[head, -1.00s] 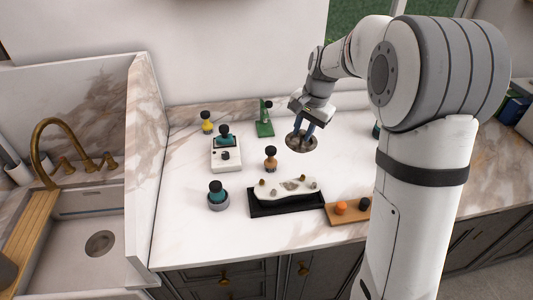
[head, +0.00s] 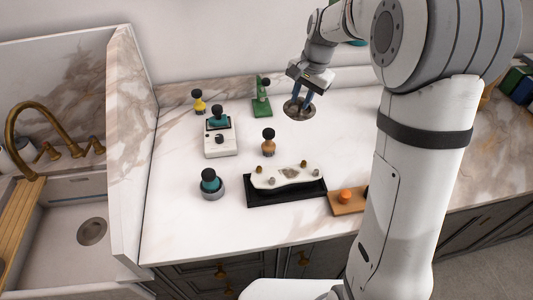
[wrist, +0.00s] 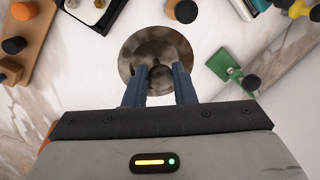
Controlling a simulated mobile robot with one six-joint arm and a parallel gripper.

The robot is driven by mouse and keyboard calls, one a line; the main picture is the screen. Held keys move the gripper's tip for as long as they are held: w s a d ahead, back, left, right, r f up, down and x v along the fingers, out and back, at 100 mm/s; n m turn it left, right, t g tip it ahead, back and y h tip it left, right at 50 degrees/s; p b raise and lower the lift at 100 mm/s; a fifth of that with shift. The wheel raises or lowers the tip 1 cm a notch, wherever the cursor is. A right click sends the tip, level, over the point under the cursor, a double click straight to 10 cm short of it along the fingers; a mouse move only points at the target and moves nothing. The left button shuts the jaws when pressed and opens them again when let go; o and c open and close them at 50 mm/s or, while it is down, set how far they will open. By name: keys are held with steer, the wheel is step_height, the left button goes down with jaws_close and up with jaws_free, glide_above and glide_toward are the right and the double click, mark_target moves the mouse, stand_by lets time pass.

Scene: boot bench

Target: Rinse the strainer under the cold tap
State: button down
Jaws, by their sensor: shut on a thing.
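The strainer (head: 299,108) is a round, brownish metal disc with a dark knob at its centre. It is over the back of the white counter, and in the wrist view (wrist: 150,42) it shows just past my fingers. My gripper (head: 300,101) points down with its blue fingers (wrist: 160,80) shut on the strainer's knob. Whether the disc clears the counter is hard to tell. The sink (head: 65,225) is at the far left, with a brass spout (head: 12,117) and several brass handles (head: 72,149). I cannot tell which one is cold.
A marbled side wall (head: 118,170) stands between sink and counter. On the counter are a green stand (head: 262,100), a yellow stamp (head: 198,105), a white box (head: 221,145), a brown stamp (head: 268,145), a teal-topped pot (head: 211,187), a black tray (head: 290,197) and a wooden block (head: 345,203).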

step_height(320, 180, down, 18)
steer(key=b, duration=0.5)
steer(key=shift+b, duration=0.4)
steer(key=shift+f, duration=0.1)
steer(key=c, duration=1.2)
jaws_free()
steer(key=shift+w, duration=0.1)
